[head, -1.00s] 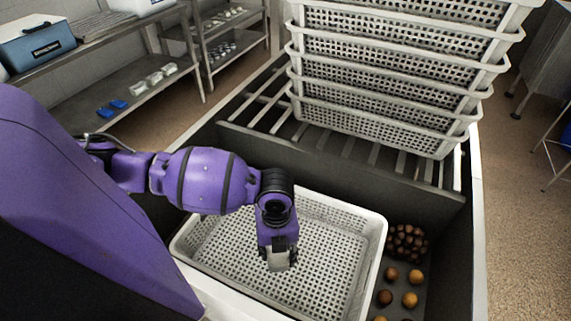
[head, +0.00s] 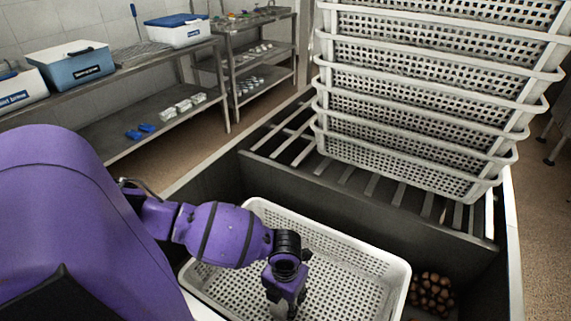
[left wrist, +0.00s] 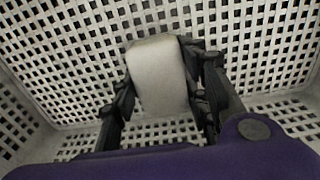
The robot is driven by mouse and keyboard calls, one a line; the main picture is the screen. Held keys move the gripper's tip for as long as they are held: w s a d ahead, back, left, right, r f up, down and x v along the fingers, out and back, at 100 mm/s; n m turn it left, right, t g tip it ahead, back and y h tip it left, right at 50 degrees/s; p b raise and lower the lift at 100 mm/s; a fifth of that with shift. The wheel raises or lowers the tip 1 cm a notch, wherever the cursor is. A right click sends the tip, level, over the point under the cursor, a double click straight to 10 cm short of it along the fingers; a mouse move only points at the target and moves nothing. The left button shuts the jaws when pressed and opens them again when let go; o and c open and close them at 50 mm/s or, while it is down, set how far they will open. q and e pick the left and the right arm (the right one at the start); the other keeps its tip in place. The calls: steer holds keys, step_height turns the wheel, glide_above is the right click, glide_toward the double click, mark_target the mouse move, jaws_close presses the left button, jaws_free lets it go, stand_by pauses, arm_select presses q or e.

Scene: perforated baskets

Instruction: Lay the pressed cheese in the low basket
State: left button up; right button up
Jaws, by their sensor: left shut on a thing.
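The low basket (head: 350,288) is a white perforated tray standing in the dark sunken bay at the bottom middle of the head view. Its near part is cut off by the frame. My left gripper (head: 285,303) points down inside it, near its middle. In the left wrist view, the gripper (left wrist: 160,85) is shut on the pressed cheese (left wrist: 157,72), a pale rounded block between the two fingers. The basket's perforated floor and walls (left wrist: 60,60) surround it there. In the head view the cheese is hidden behind the gripper. I cannot tell whether it touches the basket floor. My right gripper is out of view.
A tall stack of white perforated baskets (head: 415,130) stands on the slatted rack behind the low basket. Brown round items (head: 432,293) lie in the bay to its right. Steel shelves with blue and white boxes (head: 75,66) stand at the back left.

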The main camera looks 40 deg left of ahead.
arm_select(q)
steer(key=shift+f, duration=0.95)
steer(key=shift+f, duration=0.1)
steer(key=shift+f, duration=0.15)
steer(key=o, duration=1.4)
steer(key=shift+o, duration=0.2)
steer(key=shift+r, duration=0.4)
step_height(320, 180, up, 12)
steer(key=shift+f+p, duration=0.2)
steer(key=shift+p, duration=0.35)
